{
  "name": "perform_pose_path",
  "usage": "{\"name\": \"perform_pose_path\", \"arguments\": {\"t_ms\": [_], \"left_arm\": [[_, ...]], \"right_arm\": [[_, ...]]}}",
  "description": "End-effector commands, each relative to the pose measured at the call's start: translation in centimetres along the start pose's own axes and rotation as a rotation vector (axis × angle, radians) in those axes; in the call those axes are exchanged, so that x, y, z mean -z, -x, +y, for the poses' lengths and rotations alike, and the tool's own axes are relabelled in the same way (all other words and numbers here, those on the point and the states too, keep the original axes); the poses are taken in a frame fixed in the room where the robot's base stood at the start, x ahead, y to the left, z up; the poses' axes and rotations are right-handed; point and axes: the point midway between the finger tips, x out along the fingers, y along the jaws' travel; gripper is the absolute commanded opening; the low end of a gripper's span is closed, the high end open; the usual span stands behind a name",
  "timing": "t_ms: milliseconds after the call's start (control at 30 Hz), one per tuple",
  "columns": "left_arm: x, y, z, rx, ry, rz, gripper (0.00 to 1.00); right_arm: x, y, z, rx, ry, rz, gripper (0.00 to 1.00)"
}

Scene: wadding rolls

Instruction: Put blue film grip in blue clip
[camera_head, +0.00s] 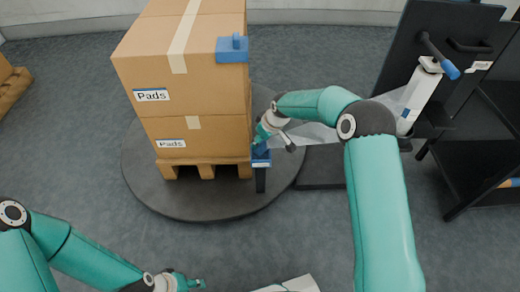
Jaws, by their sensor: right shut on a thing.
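My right gripper (264,136) is shut at the right side of the stacked boxes, just above the blue clip. The blue film grip in it is mostly hidden by the fingers. Clear film (315,136) stretches from the gripper to the film dispenser (418,95) at the right. The blue clip (261,162) sits on top of a short dark post beside the pallet. I cannot tell whether grip and clip touch. My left gripper (188,284) is at the bottom edge, partly cut off, far from both; its jaw opening is unclear.
Two cartons marked Pads (160,95) stand on a wooden pallet (207,169) on a round dark turntable (190,205). A blue corner piece (232,50) sits on the top carton's edge. A black cart (480,150) stands at the right. The floor at front centre is mostly clear.

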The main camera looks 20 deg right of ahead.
Motion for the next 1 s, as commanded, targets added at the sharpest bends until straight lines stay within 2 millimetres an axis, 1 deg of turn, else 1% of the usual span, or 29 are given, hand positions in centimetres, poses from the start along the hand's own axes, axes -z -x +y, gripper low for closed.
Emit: {"name": "perform_pose_path", "arguments": {"t_ms": [33,200,300,500,633,667,700,767,800,1000], "left_arm": [[0.0,-0.6,-0.2,0.000,0.000,0.000,0.43],[0.0,-1.4,-0.5,0.000,0.000,0.000,0.43],[0.0,-1.5,-0.5,0.000,0.000,0.000,0.43],[0.0,-1.4,-0.5,0.000,0.000,0.000,0.43],[0.0,-1.7,-0.6,0.000,0.000,0.000,0.43],[0.0,-1.6,-0.6,0.000,0.000,0.000,0.43],[0.0,-1.5,-0.6,0.000,0.000,0.000,0.43],[0.0,-1.5,-0.6,0.000,0.000,0.000,0.43],[0.0,-1.5,-0.6,0.000,0.000,0.000,0.43],[0.0,-1.5,-0.6,0.000,0.000,0.000,0.43]], "right_arm": [[-0.6,-1.3,-0.1,0.003,-0.001,-0.004,0.11],[-1.6,-3.7,-0.1,0.002,0.000,-0.003,0.11],[-1.7,-4.0,0.0,0.000,0.000,-0.001,0.11],[-1.7,-4.0,0.0,0.000,-0.001,-0.001,0.11],[-1.9,-4.3,0.0,0.000,-0.001,-0.001,0.11],[-1.8,-4.2,0.0,0.000,-0.001,-0.001,0.50],[-1.8,-4.1,0.0,0.000,-0.001,-0.001,0.56],[-1.8,-4.1,0.0,0.000,-0.001,-0.001,0.66],[-1.8,-4.1,0.1,0.000,-0.001,-0.001,0.70],[-1.9,-4.1,0.1,0.001,-0.002,-0.003,0.70]]}}
